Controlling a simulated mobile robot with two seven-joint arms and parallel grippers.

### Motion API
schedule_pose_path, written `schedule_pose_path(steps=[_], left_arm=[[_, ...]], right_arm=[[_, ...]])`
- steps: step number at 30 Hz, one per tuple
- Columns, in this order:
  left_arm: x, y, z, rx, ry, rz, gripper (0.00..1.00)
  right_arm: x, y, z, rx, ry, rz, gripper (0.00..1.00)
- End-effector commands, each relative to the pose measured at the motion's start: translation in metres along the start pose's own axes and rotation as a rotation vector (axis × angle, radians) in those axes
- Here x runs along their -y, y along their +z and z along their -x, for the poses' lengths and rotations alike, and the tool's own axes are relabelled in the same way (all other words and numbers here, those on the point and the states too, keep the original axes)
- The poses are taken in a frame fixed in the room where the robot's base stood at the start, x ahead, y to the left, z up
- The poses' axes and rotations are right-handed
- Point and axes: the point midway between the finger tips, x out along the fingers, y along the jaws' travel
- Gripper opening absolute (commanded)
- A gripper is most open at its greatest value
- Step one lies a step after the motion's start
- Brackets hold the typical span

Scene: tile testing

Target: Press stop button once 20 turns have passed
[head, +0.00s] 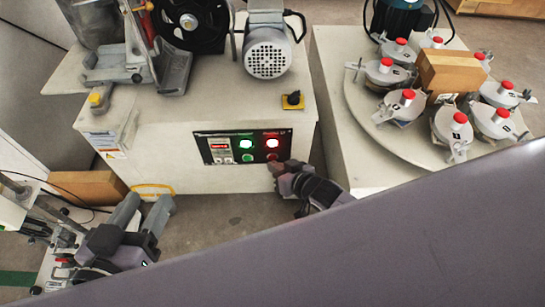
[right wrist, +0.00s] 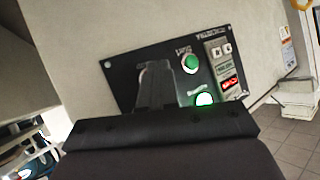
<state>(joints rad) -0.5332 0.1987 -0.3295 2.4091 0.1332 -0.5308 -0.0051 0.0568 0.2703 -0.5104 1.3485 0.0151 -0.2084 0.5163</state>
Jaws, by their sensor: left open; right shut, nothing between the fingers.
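The black control panel (head: 243,147) is on the front of a cream machine cabinet. It carries a lit green lamp (head: 246,143), a green button (head: 248,158), a lit red lamp (head: 272,143), a red button (head: 272,157) and a small counter (head: 220,147). The counter (right wrist: 229,83) glows red in the right wrist view, its digits too small to read. My right gripper (head: 275,167) is shut and empty, its tip right by the red button; contact is unclear. In the right wrist view its fingers (right wrist: 156,85) hide the red button. My left gripper (head: 143,213) is open and empty at lower left.
A motor (head: 268,52), a black wheel (head: 190,20) and a yellow-based switch (head: 293,100) are on the cabinet top. A round table (head: 372,112) with several red-knobbed metal jars stands at right. A wooden box (head: 88,187) lies on the floor near my left gripper.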

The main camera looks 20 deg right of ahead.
Motion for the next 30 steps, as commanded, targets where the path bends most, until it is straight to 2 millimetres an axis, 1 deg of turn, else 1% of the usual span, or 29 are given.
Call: schedule_pose_path(steps=[30], left_arm=[[0.0005,-0.0008,-0.0010,-0.005,0.000,-0.002,0.52]], right_arm=[[-0.0044,-0.0036,-0.0057,0.001,0.000,0.001,0.00]])
